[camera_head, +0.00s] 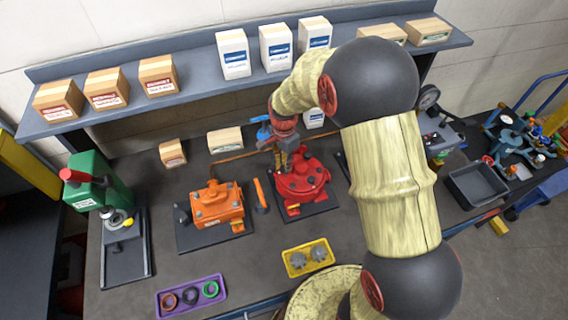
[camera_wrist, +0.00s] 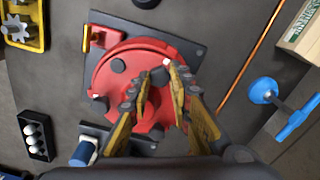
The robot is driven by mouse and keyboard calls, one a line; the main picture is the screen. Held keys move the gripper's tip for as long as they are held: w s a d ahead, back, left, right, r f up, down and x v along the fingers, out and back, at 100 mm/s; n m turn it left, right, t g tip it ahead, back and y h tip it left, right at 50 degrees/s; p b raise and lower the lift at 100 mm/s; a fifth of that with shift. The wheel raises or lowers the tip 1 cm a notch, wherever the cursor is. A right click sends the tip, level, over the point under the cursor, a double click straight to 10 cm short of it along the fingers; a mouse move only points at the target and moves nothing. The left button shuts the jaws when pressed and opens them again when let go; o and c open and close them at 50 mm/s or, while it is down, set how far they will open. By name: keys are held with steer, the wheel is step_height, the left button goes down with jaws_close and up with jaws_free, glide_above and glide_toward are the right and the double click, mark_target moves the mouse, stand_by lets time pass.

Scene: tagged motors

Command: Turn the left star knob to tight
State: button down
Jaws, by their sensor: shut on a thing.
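The red motor housing (camera_head: 303,184) sits on a dark base plate in the middle of the bench. In the wrist view the round red housing (camera_wrist: 110,78) carries several dark knobs. My gripper (camera_head: 284,166) reaches down onto the housing's upper left part. In the wrist view my gripper (camera_wrist: 160,73) has its yellow-and-grey fingertips on either side of a dark knob (camera_wrist: 158,76) and is shut on it. The fingers hide part of this knob, so its star shape and turn angle cannot be told.
An orange motor (camera_head: 217,205) stands to the left, with an orange-handled tool (camera_head: 260,194) between the motors. A yellow tray (camera_head: 288,271) with grey star-shaped parts lies in front. A blue-handled thing (camera_wrist: 298,118) is right of my fingers in the wrist view.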

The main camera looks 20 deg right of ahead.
steer(key=m, duration=0.5)
steer(key=shift+w+r+m, duration=0.25)
steer(key=shift+r+m, duration=0.05)
steer(key=m, duration=0.5)
steer(key=shift+m, duration=0.4)
steer(key=c, duration=2.1)
jaws_free()
steer(key=o, duration=0.5)
steer(key=shift+s+f, duration=0.2)
step_height(320, 180, up, 12)
